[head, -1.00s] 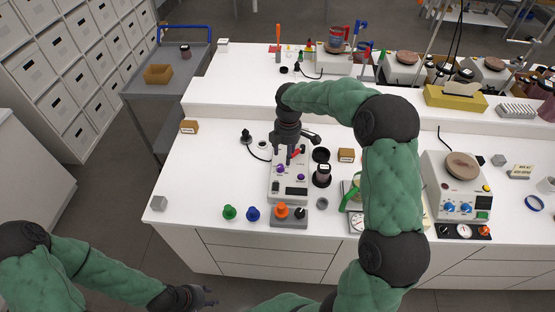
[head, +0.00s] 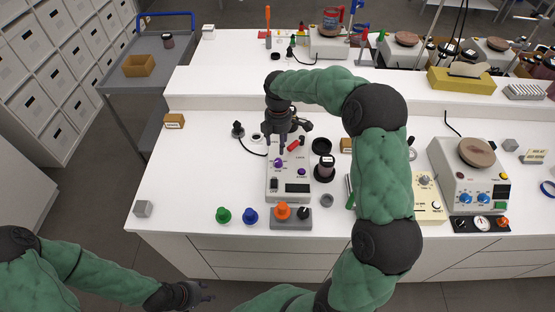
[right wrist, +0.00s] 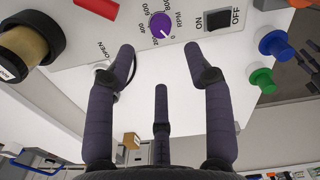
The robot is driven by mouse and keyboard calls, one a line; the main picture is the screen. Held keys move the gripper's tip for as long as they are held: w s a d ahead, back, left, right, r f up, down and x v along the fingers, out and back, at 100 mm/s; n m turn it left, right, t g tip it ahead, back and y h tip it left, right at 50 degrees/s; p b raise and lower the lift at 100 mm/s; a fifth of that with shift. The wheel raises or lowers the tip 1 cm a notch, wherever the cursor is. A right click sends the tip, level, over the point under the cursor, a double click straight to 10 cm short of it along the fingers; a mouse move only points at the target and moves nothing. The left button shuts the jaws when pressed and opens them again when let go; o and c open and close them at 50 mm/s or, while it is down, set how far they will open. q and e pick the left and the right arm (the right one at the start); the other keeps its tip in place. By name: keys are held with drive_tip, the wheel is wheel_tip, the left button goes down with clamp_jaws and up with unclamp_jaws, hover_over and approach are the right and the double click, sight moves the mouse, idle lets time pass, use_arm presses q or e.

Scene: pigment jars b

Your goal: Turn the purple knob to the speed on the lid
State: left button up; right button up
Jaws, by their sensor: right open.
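A pale device (head: 289,186) stands on the white bench. Its purple knob (head: 278,162) shows in the head view, and a second purple control (head: 301,171) sits to its right. In the right wrist view the purple knob (right wrist: 160,25) has a ring of RPM numbers, and its white pointer mark appears to face the 0 end. My right gripper (head: 279,149) is over the device's far part. Its spread fingers (right wrist: 159,58) stand apart from the knob, with nothing between them. My left gripper (head: 206,294) is low at the front, its fingers too small to read. No speed on a lid is readable.
A dark jar (head: 324,170) stands right of the device. An ON/OFF switch (right wrist: 218,18) is beside the purple knob. A hotplate unit (head: 468,185) is further right.

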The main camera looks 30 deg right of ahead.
sight(278, 161)
wheel_tip(278, 161, down, 10)
drive_tip(key=shift+r+b, duration=0.15)
drive_tip(key=shift+b, duration=0.35)
drive_tip(key=shift+c, duration=0.2)
clamp_jaws()
